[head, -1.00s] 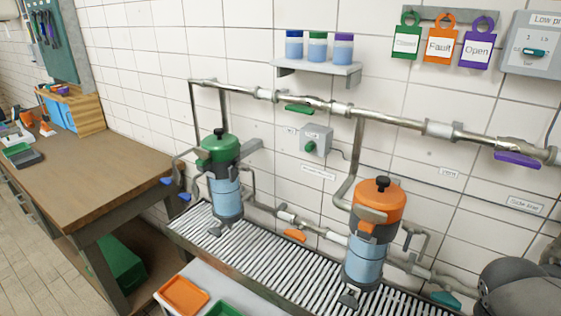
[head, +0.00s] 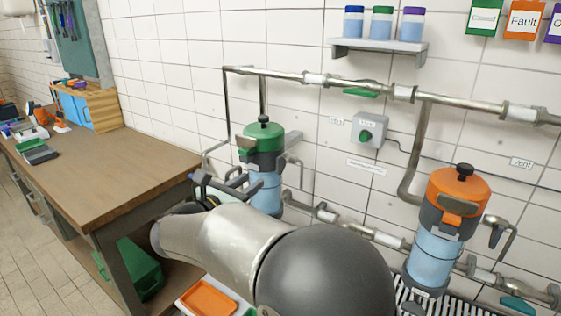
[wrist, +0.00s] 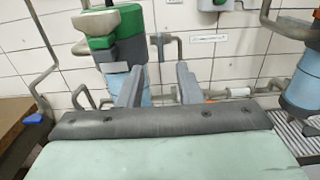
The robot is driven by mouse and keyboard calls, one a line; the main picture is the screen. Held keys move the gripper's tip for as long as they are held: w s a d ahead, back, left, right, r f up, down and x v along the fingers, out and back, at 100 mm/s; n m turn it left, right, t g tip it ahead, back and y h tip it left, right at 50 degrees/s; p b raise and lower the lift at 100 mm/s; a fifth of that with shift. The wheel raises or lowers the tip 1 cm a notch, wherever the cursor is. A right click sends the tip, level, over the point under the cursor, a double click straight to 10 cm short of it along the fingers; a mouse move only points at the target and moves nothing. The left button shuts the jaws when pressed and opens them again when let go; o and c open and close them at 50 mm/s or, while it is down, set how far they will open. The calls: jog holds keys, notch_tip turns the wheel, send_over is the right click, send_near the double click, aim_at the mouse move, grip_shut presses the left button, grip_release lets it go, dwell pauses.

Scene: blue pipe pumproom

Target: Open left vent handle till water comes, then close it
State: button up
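The left filter (head: 266,155) has a green head over a light-blue bowl. It also shows in the wrist view (wrist: 118,38). In the wrist view a blue handle (wrist: 34,119) sits at the lower end of a thin pipe left of this filter. I cannot tell for sure that it is the vent handle. My gripper (wrist: 158,85) is open, its two grey fingers apart with nothing held between them. The fingers point toward the left filter's lower part, with the blue handle off to their left. In the head view my arm hides much of this area. No water shows.
The right filter (head: 452,205) has an orange head. A steel pipe (head: 340,84) runs along the wall, with a grey switch box (head: 370,130) below. A wooden workbench (head: 110,175) stands left. An orange tray (head: 208,299) lies low in front.

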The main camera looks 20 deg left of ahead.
aim_at(278, 163)
jog(key=p+x, duration=0.2)
jog(key=x, duration=1.1)
jog(key=shift+w+d, duration=0.1)
grip_shut()
